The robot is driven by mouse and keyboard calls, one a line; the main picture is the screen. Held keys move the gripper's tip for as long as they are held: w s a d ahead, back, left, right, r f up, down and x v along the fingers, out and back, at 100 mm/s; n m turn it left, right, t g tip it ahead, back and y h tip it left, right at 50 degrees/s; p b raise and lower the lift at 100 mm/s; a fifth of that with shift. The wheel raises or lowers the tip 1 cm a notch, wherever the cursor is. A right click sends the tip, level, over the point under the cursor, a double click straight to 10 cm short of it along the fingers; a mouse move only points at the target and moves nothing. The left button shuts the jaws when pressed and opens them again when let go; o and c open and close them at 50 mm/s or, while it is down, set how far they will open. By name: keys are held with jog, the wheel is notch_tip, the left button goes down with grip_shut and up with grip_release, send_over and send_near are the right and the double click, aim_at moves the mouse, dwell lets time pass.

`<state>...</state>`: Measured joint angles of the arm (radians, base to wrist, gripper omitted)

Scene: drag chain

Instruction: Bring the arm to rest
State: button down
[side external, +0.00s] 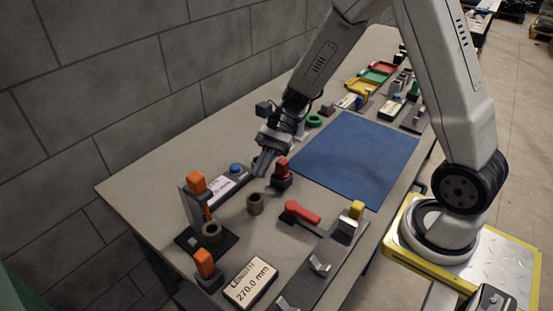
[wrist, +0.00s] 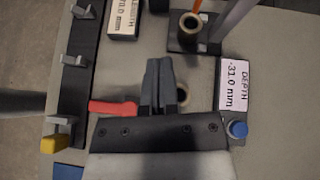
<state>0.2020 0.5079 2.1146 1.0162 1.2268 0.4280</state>
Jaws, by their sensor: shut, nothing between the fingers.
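My gripper (side external: 262,163) is shut with nothing between its fingers. In the side external view it hangs over the left part of the bench, pointing down and to the left. In the wrist view my gripper (wrist: 158,62) shows its two dark fingers together. A brown ring-shaped part (side external: 254,204) stands on the bench below and in front of the fingers. In the wrist view a brown ring (wrist: 183,95) is partly hidden behind the fingers. No drag chain can be made out in either view.
A red lever (side external: 302,212), a red-topped block (side external: 281,173) and a dark rail (side external: 325,270) with a yellow block stand nearby. Orange-topped posts (side external: 196,183) rise at the left. The blue mat (side external: 358,155) is bare. A block wall (side external: 120,90) runs behind the bench.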

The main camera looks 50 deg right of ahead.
jog(key=s+d+f+n+t+h, duration=0.1)
jog(key=s+d+n+t+h, duration=0.3)
jog(key=n+h, duration=0.7)
jog(key=s+d+n, duration=0.2)
jog(key=d+n, duration=0.1)
jog(key=n, duration=0.1)
jog(key=shift+s+d+n, duration=0.15)
jog(key=shift+s+n, duration=0.15)
jog(key=shift+s, duration=0.05)
